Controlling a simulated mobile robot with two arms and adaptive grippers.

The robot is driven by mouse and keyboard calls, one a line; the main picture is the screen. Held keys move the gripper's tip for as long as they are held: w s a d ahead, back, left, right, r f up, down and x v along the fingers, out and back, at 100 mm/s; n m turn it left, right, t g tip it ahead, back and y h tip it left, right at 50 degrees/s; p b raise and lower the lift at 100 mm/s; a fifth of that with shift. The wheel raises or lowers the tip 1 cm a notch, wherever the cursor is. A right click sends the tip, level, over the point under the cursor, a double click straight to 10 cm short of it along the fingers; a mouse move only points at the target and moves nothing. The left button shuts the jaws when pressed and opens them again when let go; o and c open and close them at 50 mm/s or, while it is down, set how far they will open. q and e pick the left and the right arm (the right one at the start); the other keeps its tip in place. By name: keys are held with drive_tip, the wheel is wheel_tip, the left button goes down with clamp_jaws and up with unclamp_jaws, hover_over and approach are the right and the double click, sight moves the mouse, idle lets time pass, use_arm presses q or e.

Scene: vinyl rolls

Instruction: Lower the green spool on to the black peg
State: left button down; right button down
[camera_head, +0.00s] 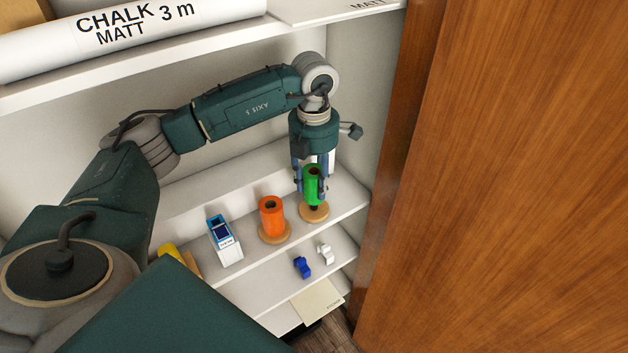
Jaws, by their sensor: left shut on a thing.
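My left gripper (312,180) points down from above and is shut on the green spool (313,186). The spool is upright, above a round wooden base (315,214) on the shelf. I cannot tell whether the peg's tip is inside the spool. My right gripper is not in view.
An orange spool (271,217) stands on its own round base just left. A blue and white box (223,241) and a yellow item (169,250) are further left. Blue (302,267) and white (325,253) small items lie on the shelf below. A wooden panel (500,180) fills the right.

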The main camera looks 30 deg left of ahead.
use_arm(q)
drive_tip(key=shift+f, duration=0.3)
drive_tip(key=shift+b, duration=0.3)
drive_tip(key=shift+f, duration=0.2)
drive_tip(key=shift+f+b, duration=1.25)
drive_tip(key=shift+f, duration=0.3)
drive_tip(key=shift+c, duration=2.3)
unclamp_jaws()
